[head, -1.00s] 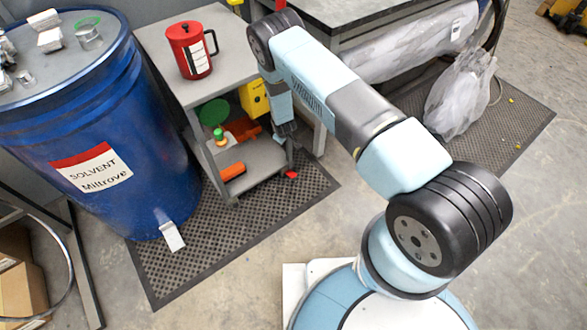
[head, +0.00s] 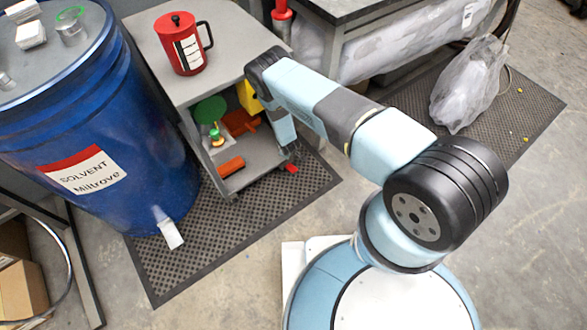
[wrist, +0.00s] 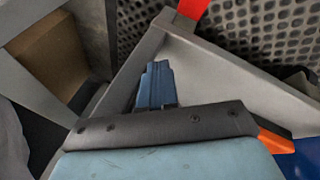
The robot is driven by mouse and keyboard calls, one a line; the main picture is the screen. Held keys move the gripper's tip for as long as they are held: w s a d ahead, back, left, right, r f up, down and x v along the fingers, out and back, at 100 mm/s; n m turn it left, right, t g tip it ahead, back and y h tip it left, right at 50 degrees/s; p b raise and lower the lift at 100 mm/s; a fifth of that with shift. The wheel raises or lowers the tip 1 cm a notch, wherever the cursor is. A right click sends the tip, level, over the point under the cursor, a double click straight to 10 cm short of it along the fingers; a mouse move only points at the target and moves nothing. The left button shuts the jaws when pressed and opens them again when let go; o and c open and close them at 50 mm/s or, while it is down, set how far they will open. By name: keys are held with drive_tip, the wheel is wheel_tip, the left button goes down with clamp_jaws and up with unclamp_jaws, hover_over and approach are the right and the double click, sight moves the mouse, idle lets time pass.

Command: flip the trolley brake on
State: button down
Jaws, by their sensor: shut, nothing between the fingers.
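The grey trolley (head: 178,88) stands on a black perforated mat beside the blue drum. A small red tab, which looks like the brake pedal (head: 291,168), sticks out low at its front right corner. In the wrist view a red piece (wrist: 194,8) shows at the top edge, past the grey trolley corner. My gripper (head: 291,150) is low by that corner, just above the red tab, partly hidden by my own arm. In the wrist view its blue fingers (wrist: 157,72) are together and empty, pointing toward the corner. I cannot tell whether they touch the trolley.
A red mug (head: 184,43) stands on the trolley top. Its lower shelf holds an orange block (head: 230,166) and a green disc (head: 209,110). The solvent drum (head: 80,110) is at left, a workbench (head: 372,28) behind. Floor at front is clear.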

sight(293, 170)
drive_tip(key=shift+d+f, duration=0.1)
drive_tip(key=shift+d, duration=0.45)
drive_tip(key=shift+s+d+f, duration=0.1)
drive_tip(key=shift+s+f, duration=0.35)
drive_tip(key=shift+f, duration=0.9)
drive_tip(key=shift+s+d+f, duration=0.1)
drive_tip(key=shift+s+f, duration=0.35)
drive_tip(key=shift+f, duration=0.95)
drive_tip(key=shift+s+d+f, duration=0.1)
drive_tip(key=shift+s+f, duration=0.35)
drive_tip(key=shift+f, duration=0.9)
drive_tip(key=shift+s+f, duration=0.1)
drive_tip(key=shift+f, duration=0.05)
drive_tip(key=shift+s+d+f, duration=0.1)
drive_tip(key=shift+s+f, duration=0.05)
drive_tip(key=shift+f, duration=0.05)
drive_tip(key=shift+s+d+f, duration=0.15)
drive_tip(key=shift+s+f, duration=0.1)
drive_tip(key=shift+f, duration=0.45)
drive_tip(key=shift+s+d+f, duration=0.15)
drive_tip(key=shift+s+f, duration=0.05)
drive_tip(key=shift+f, duration=0.5)
idle(0.6)
drive_tip(key=shift+r, duration=0.15)
